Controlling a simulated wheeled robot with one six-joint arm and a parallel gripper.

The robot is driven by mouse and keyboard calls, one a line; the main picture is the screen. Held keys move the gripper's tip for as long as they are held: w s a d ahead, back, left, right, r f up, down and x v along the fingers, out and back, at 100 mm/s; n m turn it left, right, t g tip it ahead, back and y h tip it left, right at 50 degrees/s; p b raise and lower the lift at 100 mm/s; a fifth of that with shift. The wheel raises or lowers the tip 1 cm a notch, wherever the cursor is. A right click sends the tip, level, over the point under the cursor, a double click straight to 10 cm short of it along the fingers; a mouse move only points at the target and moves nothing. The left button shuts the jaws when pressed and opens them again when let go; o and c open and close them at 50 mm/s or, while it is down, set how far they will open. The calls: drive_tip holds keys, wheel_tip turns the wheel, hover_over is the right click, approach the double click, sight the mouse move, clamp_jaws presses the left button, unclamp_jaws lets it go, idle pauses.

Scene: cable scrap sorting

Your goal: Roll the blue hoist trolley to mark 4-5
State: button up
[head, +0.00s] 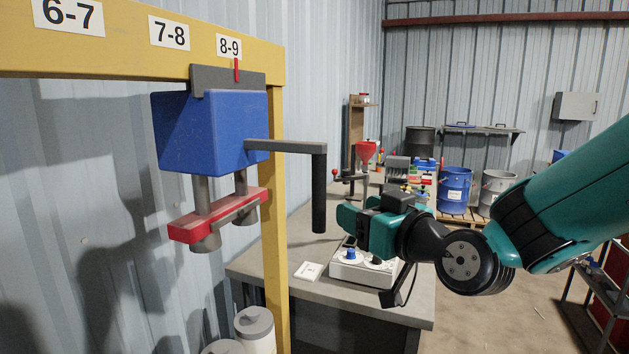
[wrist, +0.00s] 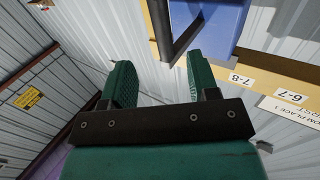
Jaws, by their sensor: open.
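The blue hoist trolley (head: 212,132) hangs from the yellow beam, its red pointer (head: 237,70) at the 8-9 label (head: 229,46). A red bar with grey feet hangs below it. A grey arm (head: 285,146) leads right from the trolley to a dark upright handle (head: 319,193). My gripper (head: 345,217) is open and empty, just right of the handle. In the wrist view, the handle (wrist: 160,30) shows between the lines of my two open fingers (wrist: 160,65), close to their tips; the exact gap is unclear. The 4-5 mark is out of view.
The beam (head: 130,40) carries labels 7-8 (head: 169,32) and 6-7 (head: 68,14) to the left. A yellow post stands below its right end. A grey bench (head: 400,306) with a white device (head: 362,270) lies below my gripper. White cylinders stand at the bottom.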

sight(314, 190)
drive_tip(key=p+x, duration=0.6)
drive_tip(key=x, duration=0.6)
drive_tip(key=shift+w+a+r, duration=0.1)
drive_tip(key=shift+r, duration=0.05)
drive_tip(key=shift+w+a, duration=0.4)
drive_tip(key=shift+w, duration=0.1)
clamp_jaws()
drive_tip(key=shift+f, duration=0.2)
